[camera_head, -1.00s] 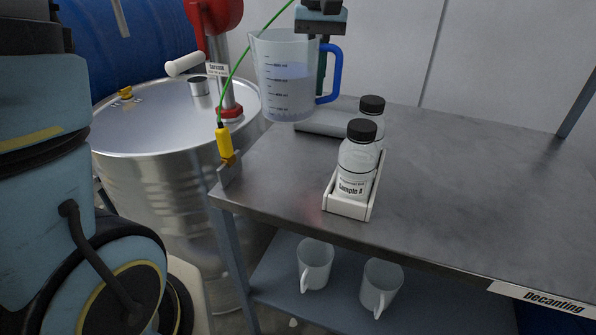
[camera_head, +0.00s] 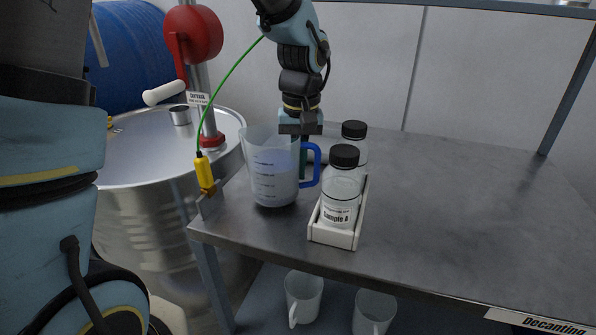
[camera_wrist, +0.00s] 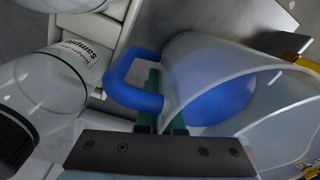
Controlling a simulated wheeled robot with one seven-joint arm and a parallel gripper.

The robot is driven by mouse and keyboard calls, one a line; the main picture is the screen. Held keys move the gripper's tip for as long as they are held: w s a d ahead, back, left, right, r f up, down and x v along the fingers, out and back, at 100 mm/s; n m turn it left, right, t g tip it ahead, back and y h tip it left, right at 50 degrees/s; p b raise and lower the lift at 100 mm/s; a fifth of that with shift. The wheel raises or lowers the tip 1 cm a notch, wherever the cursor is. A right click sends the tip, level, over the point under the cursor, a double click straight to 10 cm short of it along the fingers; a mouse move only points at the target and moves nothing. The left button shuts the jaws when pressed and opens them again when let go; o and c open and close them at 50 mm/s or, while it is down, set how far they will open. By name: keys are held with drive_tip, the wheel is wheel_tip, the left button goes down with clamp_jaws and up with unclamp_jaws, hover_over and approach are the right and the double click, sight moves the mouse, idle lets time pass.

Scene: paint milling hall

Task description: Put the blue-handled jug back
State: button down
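The clear blue-handled jug (camera_head: 272,172), with graduation marks and some liquid, is upright at the bench's left end, its base at or just above the top; I cannot tell contact for sure. My gripper (camera_head: 304,158) points down over its handle side. In the wrist view the green fingers (camera_wrist: 163,118) are at the blue handle (camera_wrist: 132,92), and appear shut on it. The jug's wall (camera_wrist: 230,85) fills the right of that view. The fingertips are partly hidden by the handle.
A white rack (camera_head: 334,236) with two black-capped sample bottles (camera_head: 341,190) stands close right of the jug. A yellow clamp with green cable (camera_head: 204,173) is at the bench's left edge, near a steel drum (camera_head: 150,155). The bench (camera_head: 450,210) is clear to the right. Two white jugs (camera_head: 303,296) are below.

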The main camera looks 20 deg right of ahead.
drive_tip(key=shift+f, duration=0.65)
drive_tip(key=shift+f, duration=0.15)
drive_tip(key=c, duration=1)
unclamp_jaws()
drive_tip(key=shift+c, duration=0.2)
drive_tip(key=r, duration=1.2)
drive_tip(key=shift+d+r+b, duration=0.15)
drive_tip(key=shift+d+b, duration=0.05)
drive_tip(key=shift+b, duration=0.15)
drive_tip(key=shift+s, duration=0.1)
